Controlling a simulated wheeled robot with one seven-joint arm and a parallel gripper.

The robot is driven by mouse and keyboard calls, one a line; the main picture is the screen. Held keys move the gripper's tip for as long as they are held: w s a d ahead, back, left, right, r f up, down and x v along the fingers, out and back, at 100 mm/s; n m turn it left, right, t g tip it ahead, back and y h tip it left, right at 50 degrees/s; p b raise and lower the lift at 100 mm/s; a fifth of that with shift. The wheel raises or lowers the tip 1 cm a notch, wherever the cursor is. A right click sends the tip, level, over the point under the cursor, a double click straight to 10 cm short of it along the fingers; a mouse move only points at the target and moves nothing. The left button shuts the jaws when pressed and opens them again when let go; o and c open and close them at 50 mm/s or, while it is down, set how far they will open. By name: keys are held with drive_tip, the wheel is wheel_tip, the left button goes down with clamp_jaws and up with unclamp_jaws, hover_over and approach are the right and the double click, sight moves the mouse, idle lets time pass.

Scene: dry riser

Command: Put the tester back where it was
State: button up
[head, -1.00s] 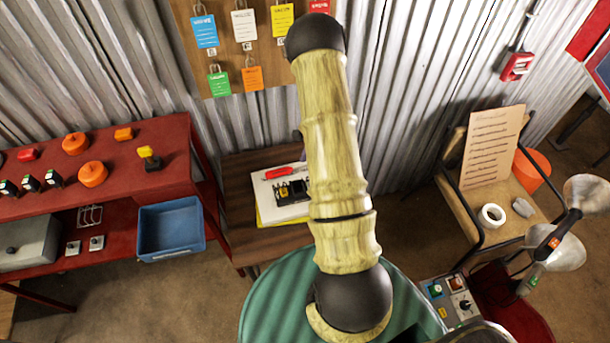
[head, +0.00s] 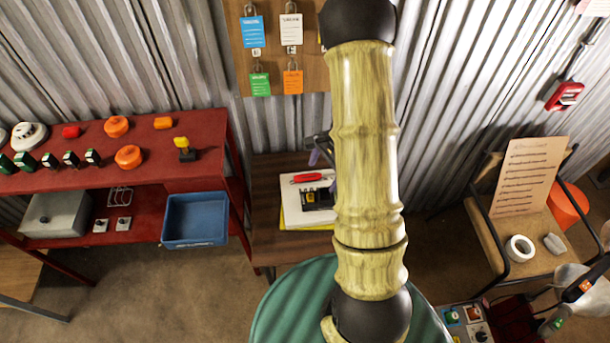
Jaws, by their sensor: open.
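A small black device with a yellow part (head: 317,199), which looks like the tester, lies on white paper over a yellow pad (head: 289,219) on a small wooden table. I cannot make out its details, and my arm covers its right side. A red tool (head: 306,178) lies just behind it on the paper. My gripper (head: 318,152) shows only as a dark piece with a purplish tip, left of my arm and behind the paper. Most of it is hidden by the arm, and I see nothing held in it.
The wooden table (head: 268,200) stands against the corrugated wall. Left of it is a red bench (head: 200,140) with buttons and switches, and a blue bin (head: 195,222) below. A round green top (head: 285,300) is in front. A chair (head: 485,235) at right holds a tape roll (head: 519,248).

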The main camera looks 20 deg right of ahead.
drive_tip(key=s+a+r+n+t+h, duration=0.1)
drive_tip(key=s+a+r+n, duration=0.4)
drive_tip(key=r+n, duration=0.2)
drive_tip(key=s+a+r+n+t+h, duration=0.1)
drive_tip(key=s+a+r+n, duration=0.3)
drive_tip(key=r+n, duration=0.4)
drive_tip(key=shift+s+a+n+h, duration=0.35)
drive_tip(key=shift+a+n+h, duration=0.05)
drive_tip(key=shift+a+h, duration=0.45)
